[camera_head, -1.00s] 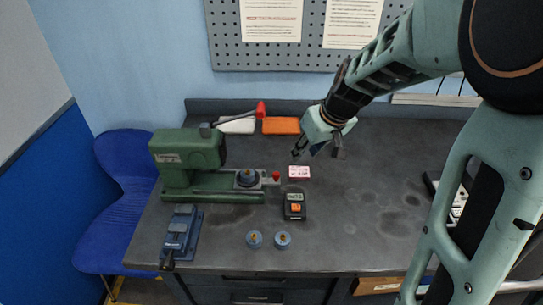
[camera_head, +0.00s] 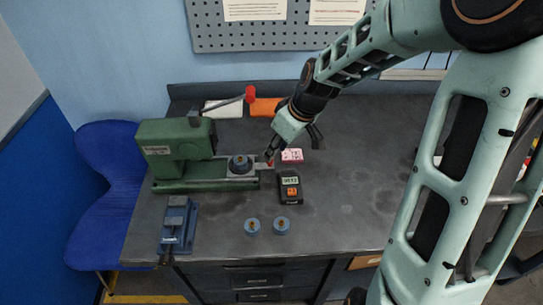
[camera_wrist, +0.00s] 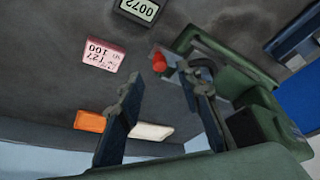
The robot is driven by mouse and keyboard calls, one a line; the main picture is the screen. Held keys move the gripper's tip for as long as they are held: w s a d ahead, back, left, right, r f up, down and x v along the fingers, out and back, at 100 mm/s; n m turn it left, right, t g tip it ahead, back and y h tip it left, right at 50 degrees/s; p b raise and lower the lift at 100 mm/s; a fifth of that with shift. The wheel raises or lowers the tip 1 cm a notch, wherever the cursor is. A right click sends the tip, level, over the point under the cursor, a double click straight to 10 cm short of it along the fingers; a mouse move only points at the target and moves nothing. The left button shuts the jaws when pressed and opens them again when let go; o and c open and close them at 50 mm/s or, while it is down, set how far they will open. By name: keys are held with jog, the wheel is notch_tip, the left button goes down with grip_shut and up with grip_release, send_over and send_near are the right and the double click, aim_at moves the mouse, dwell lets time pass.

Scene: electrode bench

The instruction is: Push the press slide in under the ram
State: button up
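The green press (camera_head: 178,142) stands at the left of the bench. Its slide (camera_head: 262,167) sticks out to the right of the press body, with a blue round die (camera_head: 240,162) on it, outside the ram. A red knob (camera_head: 270,163) sits at the slide's right end; it also shows in the wrist view (camera_wrist: 158,62). My gripper (camera_head: 270,156) is at the knob end of the slide. In the wrist view my gripper (camera_wrist: 165,84) has its fingers apart with nothing held, the knob near the fingertips. I cannot tell whether a finger touches the slide or knob.
The press lever's red grip (camera_head: 250,94) rises behind my gripper. A pink label (camera_head: 291,155) and a black meter (camera_head: 289,188) lie to the right. Two blue dies (camera_head: 252,226) stand in front, and a blue vise (camera_head: 178,225) at front left.

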aim_at(251, 164)
jog(key=shift+x, duration=2.5)
jog(key=shift+c, duration=0.6)
grip_shut()
